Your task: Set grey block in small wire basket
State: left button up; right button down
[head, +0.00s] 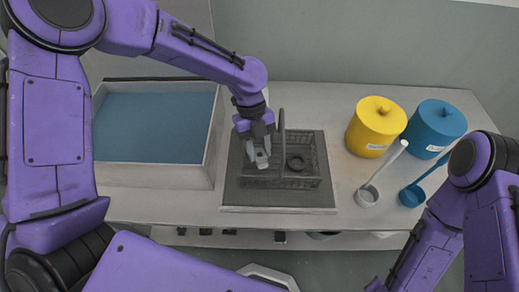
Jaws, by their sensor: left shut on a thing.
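The small wire basket (308,182) is dark grey, with an upright handle, and sits on a dark mat (243,196) in the middle of the bench. A dark ring lies inside it on the right. My left gripper (262,160) points down at the left part of the basket. It is shut on the grey block (262,161), which shows as a small light-grey piece between the fingers. I cannot tell whether the block touches the basket floor. My right arm shows at the right edge, but its gripper is out of view.
A tank (213,150) of blue liquid stands left of the mat. A yellow lidded pot (372,125) and a blue lidded pot (432,128) stand at the back right. A white ladle (384,173) and a blue ladle (426,184) lie in front of them. The basket handle rises right beside my left gripper.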

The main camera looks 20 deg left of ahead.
aim_at(259, 151)
pick_arm(q)
jog(key=shift+w+a+f, duration=0.25)
jog(key=shift+w+f, duration=0.65)
jog(key=shift+f, duration=0.3)
notch_tip(259, 151, down, 3)
jog(key=shift+w+f+p, duration=0.1)
jog(key=shift+w+p, duration=0.05)
jog(key=shift+p, duration=0.8)
jog(key=shift+f, duration=0.15)
jog(key=o, duration=0.8)
jog(key=shift+w+a+r+b, duration=0.15)
jog(key=shift+r+b, duration=0.15)
jog(key=shift+r, duration=0.15)
jog(key=b+v, duration=0.2)
jog(key=v, duration=0.9)
jog(key=shift+r, duration=0.2)
